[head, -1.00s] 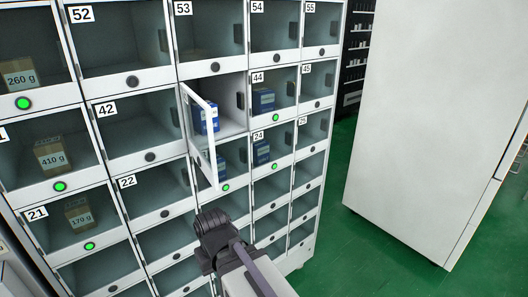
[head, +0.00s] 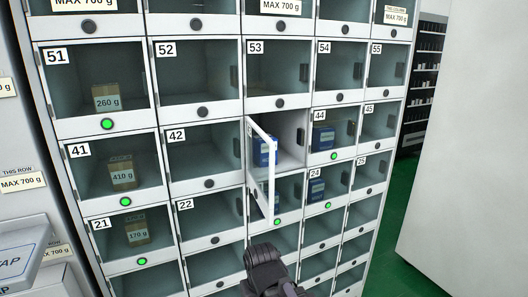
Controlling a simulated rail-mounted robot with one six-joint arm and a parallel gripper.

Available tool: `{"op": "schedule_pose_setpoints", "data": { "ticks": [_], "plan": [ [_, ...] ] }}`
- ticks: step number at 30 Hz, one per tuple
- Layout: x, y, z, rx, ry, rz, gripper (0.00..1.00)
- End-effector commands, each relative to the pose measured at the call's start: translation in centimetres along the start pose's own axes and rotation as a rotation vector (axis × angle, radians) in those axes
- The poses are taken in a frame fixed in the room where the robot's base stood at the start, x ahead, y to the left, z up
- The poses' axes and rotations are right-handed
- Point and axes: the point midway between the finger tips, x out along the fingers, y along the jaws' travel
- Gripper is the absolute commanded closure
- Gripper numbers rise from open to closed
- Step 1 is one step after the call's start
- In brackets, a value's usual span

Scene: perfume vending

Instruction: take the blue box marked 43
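The door (head: 262,170) of the compartment between 42 and 44 stands open, swung out towards me. A blue box (head: 264,150) stands inside that compartment, seen partly through the clear door; no 43 is readable on it. The dark end of my arm, with my gripper (head: 263,256), is in front of the lockers, below the open door and apart from the box. Its fingers cannot be made out, so whether it is open or shut does not show.
Other blue boxes stand in compartment 44 (head: 322,137) and compartment 24 (head: 316,190). Cartons marked 260 g (head: 106,97), 410 g (head: 122,176) and 170 g (head: 137,233) are at the left. A white cabinet (head: 470,150) stands at the right, with green floor before it.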

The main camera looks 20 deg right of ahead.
Motion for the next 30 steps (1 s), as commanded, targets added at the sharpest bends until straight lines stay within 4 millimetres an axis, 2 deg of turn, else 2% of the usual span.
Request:
{"op": "schedule_pose_setpoints", "data": {
  "ticks": [2,30],
  "plan": [
    [0.00,0.00,0.00,0.000,0.000,0.000,0.96],
    [0.00,0.00,0.00,0.000,0.000,0.000,0.06]
  ]
}}
